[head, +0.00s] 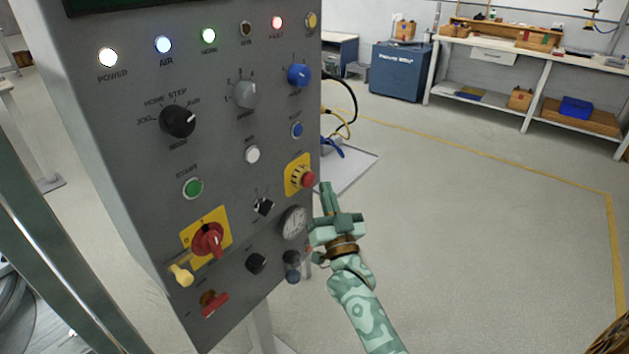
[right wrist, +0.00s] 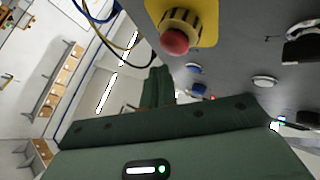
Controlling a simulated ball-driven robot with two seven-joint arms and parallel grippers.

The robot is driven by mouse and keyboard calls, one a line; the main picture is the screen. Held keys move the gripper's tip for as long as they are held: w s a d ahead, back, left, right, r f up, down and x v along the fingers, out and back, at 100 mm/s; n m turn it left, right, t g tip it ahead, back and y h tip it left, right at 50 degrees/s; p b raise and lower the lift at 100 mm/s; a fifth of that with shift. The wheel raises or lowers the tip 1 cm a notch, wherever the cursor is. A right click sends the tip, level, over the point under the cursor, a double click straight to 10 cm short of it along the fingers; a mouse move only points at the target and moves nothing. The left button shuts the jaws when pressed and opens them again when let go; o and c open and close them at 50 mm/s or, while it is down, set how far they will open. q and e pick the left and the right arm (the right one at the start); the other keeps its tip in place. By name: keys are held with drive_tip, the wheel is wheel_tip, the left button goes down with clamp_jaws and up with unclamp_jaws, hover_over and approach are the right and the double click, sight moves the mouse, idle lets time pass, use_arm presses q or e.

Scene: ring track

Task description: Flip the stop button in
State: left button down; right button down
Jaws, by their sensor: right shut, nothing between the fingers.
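The stop button is a red mushroom head (head: 307,180) on a yellow plate (head: 295,166), at the right edge of the grey control panel (head: 140,130). It also shows at the top of the right wrist view as a red knob (right wrist: 174,42) with a yellow collar. It stands out from the panel. My right gripper (head: 327,190) is shut and empty, just right of and slightly below the button in the head view. I see a gap between the fingers and the button in the right wrist view. My left gripper is not in view.
The panel carries a green start button (head: 193,188), a red rotary switch (head: 207,241), a gauge (head: 293,222) and several knobs and lamps. The floor right of the panel is open. A workbench (head: 520,55) and a blue cabinet (head: 400,72) stand at the back.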

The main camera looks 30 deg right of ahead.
drive_tip(key=s+p, duration=0.1)
drive_tip(key=s+d, duration=0.1)
drive_tip(key=s, duration=0.1)
drive_tip(key=s+d+p, duration=0.1)
drive_tip(key=shift+s+p, duration=0.3)
drive_tip(key=shift+p, duration=0.05)
drive_tip(key=shift+f, duration=0.1)
idle(0.5)
